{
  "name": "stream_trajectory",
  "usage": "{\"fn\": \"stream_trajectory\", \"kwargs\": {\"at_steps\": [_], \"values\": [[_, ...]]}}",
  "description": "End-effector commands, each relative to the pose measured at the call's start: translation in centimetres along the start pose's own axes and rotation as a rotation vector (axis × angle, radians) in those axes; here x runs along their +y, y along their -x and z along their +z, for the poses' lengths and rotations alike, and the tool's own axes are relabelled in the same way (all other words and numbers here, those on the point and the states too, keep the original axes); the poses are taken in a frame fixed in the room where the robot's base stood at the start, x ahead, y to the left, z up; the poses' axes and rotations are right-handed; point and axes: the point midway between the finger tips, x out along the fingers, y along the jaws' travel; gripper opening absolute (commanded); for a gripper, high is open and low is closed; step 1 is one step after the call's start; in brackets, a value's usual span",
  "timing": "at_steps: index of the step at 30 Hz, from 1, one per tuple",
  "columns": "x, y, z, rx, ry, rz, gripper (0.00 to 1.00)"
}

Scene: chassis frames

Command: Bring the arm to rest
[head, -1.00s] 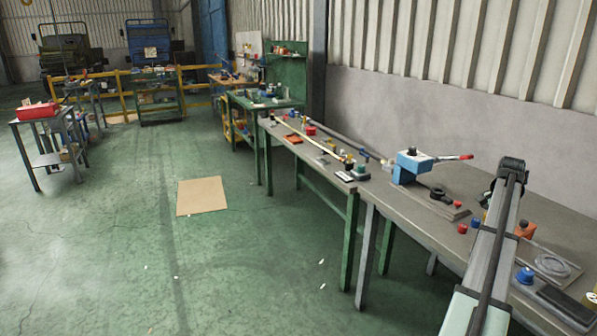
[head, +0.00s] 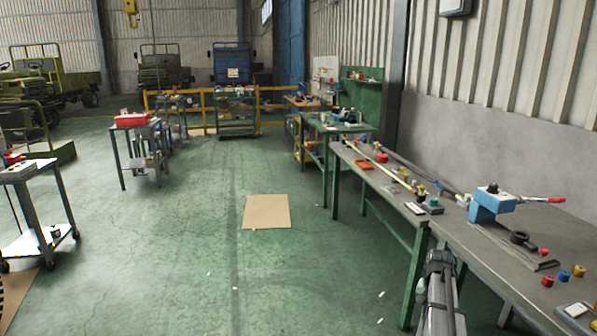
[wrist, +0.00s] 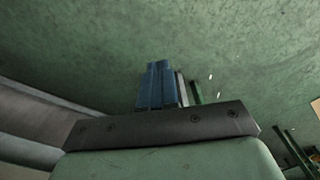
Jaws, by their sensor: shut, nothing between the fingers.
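My gripper (wrist: 160,88) shows in the wrist view as blue fingers side by side, shut with nothing between them. A link of my arm (head: 440,285) shows at the bottom right of the head view, in front of the workbench edge. My fingers cannot be made out in the head view.
The grey workbench (head: 490,248) at right holds a blue lever tool (head: 490,204) and small parts. A cardboard sheet (head: 266,212) lies on open green floor (head: 190,250). A grey trolley (head: 30,245) stands at left, another with a red box (head: 132,120) beyond.

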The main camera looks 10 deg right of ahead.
Motion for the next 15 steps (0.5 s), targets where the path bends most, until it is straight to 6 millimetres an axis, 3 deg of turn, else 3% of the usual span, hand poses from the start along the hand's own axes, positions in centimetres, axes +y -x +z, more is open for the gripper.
{"fn": "stream_trajectory", "kwargs": {"at_steps": [1, 6, 15], "values": [[-1.9, -1.1, 2.1, -0.002, 0.048, 0.001, 0.00], [-7.2, -4.2, 7.4, -0.002, 0.193, 0.000, 0.00], [-14.4, -8.9, 17.8, -0.001, 0.449, 0.000, 0.00]]}}
